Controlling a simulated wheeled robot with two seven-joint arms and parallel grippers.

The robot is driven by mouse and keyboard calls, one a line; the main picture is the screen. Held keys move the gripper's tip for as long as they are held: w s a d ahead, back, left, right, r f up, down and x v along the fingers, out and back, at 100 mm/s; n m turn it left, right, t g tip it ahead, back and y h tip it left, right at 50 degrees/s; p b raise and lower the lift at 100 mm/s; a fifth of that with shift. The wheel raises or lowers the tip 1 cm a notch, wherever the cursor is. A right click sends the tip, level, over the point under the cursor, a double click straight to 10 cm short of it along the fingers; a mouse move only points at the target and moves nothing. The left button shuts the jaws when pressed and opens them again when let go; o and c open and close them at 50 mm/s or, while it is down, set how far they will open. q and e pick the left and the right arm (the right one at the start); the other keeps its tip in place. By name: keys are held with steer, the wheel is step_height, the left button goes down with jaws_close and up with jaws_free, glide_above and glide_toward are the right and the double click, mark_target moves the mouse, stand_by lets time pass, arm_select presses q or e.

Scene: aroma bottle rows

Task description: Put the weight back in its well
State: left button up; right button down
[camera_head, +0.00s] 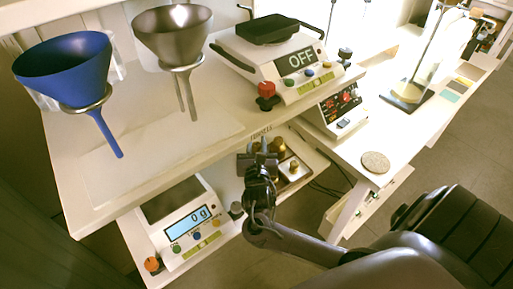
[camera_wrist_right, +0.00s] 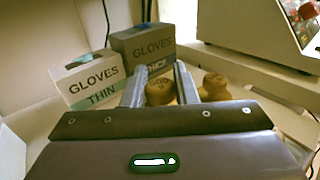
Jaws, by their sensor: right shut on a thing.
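My right gripper (camera_head: 262,152) is at the lower shelf, beside a small block with brass weights. In the right wrist view its two fingers (camera_wrist_right: 160,88) are shut on a brass weight (camera_wrist_right: 159,94), whose knob and marked top show between them. A second brass weight (camera_wrist_right: 213,87) stands just right of the fingers and also shows on the block (camera_head: 293,166) in the head view. The wells under the weights are hidden, and I cannot tell how far the held weight is above the block. My left gripper is not in view.
A scale reading 0 g (camera_head: 187,220) stands left on the lower shelf. A blue funnel (camera_head: 65,68), a metal funnel (camera_head: 172,38) and a balance showing OFF (camera_head: 285,60) are above. Glove boxes (camera_wrist_right: 88,80) (camera_wrist_right: 143,48) stand behind the fingers.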

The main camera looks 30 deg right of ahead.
steer(key=shift+f, duration=1.05)
steer(key=c, duration=1.2)
jaws_free()
steer(key=shift+f, duration=0.1)
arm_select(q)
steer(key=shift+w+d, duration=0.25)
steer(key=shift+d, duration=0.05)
arm_select(e)
steer(key=shift+o, duration=0.3)
